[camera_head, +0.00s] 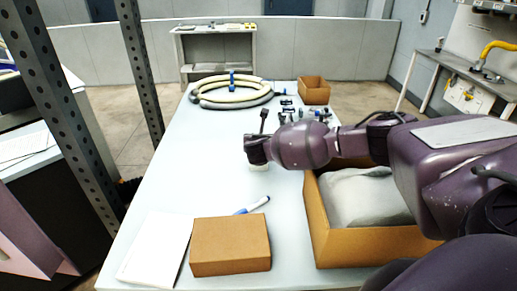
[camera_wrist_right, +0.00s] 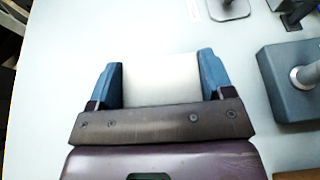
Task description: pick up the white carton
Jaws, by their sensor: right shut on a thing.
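The white carton (camera_wrist_right: 160,80) shows as a pale block between the two blue fingers of my right gripper (camera_wrist_right: 162,62) in the right wrist view. Both fingers press against its sides. In the head view, the right gripper (camera_head: 257,156) points down over the middle of the table, and only a small pale piece of the carton (camera_head: 258,168) shows under it. I cannot tell whether the carton touches the tabletop. My left gripper is not in view.
A closed brown box (camera_head: 230,246), a white sheet (camera_head: 157,247) and a blue-and-white marker (camera_head: 252,206) lie at the table's front. An open cardboard box (camera_head: 318,225) with a grey bag stands at right. Hose coils (camera_head: 232,92) and several dark fittings (camera_head: 290,113) lie farther back.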

